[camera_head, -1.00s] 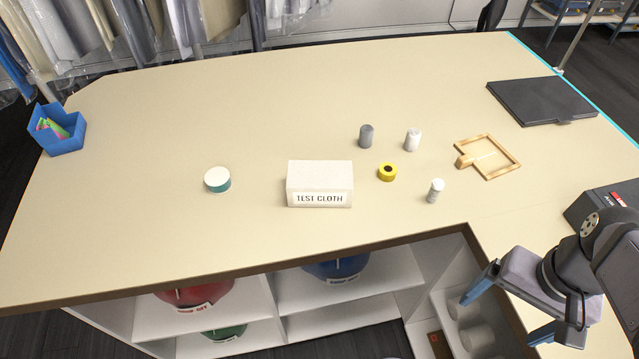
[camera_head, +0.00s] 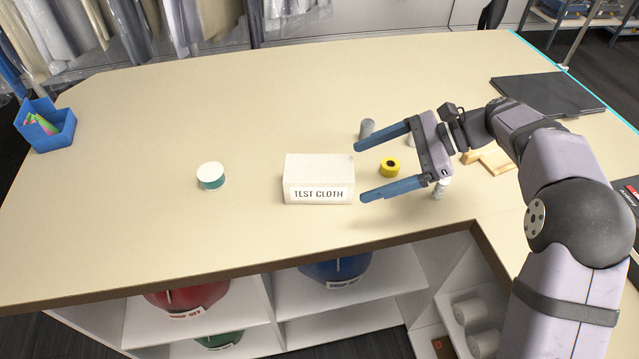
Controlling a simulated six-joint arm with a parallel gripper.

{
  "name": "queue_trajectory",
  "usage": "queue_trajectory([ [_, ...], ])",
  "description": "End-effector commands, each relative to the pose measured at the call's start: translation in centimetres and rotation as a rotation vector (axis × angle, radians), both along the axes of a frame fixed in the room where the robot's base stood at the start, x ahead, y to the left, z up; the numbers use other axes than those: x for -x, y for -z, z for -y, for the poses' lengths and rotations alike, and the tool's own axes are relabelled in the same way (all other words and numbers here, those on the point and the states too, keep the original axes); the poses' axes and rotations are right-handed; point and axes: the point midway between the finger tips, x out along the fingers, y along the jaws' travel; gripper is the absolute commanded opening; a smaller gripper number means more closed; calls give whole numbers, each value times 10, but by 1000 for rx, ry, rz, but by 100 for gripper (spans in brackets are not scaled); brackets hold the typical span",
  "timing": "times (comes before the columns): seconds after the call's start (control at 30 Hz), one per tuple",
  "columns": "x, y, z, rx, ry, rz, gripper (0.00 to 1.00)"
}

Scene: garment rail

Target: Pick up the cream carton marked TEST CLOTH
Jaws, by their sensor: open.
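The cream carton (camera_head: 319,168) marked TEST CLOTH sits upright on the beige counter, its label facing the front edge. My gripper (camera_head: 359,173) is open and empty, with its two blue fingers spread and pointing left toward the carton. The fingertips appear just right of the carton's right side, one toward the back and one toward the front. I cannot tell how high they are above the counter or whether they touch it.
A yellow tape roll (camera_head: 390,167) shows between my fingers. A grey cylinder (camera_head: 367,128), a white bottle (camera_head: 441,188) and a wooden frame (camera_head: 497,160) are partly hidden by my arm. A white-and-teal tub (camera_head: 210,175) stands left of the carton. The counter (camera_head: 220,100) behind is clear.

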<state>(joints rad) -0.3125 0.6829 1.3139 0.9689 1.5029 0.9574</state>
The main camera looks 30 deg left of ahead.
Motion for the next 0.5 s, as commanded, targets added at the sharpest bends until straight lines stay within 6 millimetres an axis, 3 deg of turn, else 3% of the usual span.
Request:
queue_trajectory([
  [0.1,-4,6,-32,-53,19,-120,88],
  [0.23,-4,6,-52,-88,27,-206,88],
  [0.4,-4,41,-51,-88,32,-213,88],
  [0.5,-5,50,-51,-88,31,-208,88],
])
